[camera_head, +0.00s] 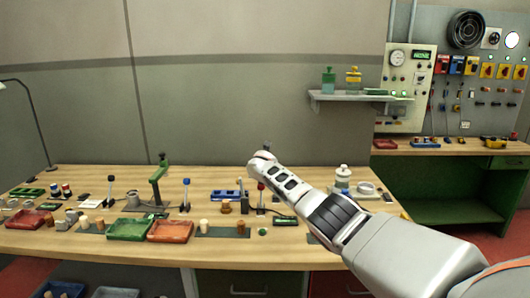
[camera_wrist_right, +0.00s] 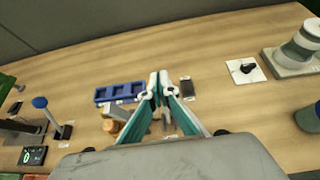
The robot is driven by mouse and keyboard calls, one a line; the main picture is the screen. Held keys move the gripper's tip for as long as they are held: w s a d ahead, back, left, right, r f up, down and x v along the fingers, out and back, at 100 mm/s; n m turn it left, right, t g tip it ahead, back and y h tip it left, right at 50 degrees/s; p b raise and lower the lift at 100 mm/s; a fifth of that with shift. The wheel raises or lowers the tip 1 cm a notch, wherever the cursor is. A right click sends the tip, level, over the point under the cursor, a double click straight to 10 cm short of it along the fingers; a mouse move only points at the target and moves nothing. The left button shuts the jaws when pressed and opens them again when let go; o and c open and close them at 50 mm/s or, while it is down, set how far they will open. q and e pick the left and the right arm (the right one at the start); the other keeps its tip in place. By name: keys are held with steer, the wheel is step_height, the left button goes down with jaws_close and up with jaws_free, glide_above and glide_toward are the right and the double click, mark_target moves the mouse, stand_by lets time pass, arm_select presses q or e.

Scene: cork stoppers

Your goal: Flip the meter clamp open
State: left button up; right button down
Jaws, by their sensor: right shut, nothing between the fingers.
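Upright levers stand on the bench: a red-knobbed one (camera_head: 261,186), a blue-knobbed one (camera_head: 186,182) and a black-knobbed one (camera_head: 110,178). I cannot tell for sure which is the meter clamp. A small dark meter with a lit display (camera_head: 285,221) lies just right of the red-knobbed lever. In the right wrist view, a blue-knobbed lever (camera_wrist_right: 40,103) stands at the left, near a meter with a green display (camera_wrist_right: 33,155). My right gripper (camera_head: 265,149) is shut and empty, raised above the bench; its fingertips meet in the wrist view (camera_wrist_right: 159,77). My left gripper is out of view.
A blue tray (camera_head: 226,194) with compartments lies near the red-knobbed lever. A green clamp stand (camera_head: 157,182), a green tray (camera_head: 130,229) and a red tray (camera_head: 170,231) stand left. Cork stoppers (camera_head: 204,225) stand near the front. A white-topped jar (camera_head: 342,178) stands right.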

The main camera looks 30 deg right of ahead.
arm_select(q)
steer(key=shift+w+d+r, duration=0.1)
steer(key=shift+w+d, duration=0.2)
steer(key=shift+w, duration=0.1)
arm_select(e)
step_height(320, 180, up, 8)
stand_by(0.3)
steer(key=shift+f, duration=0.15)
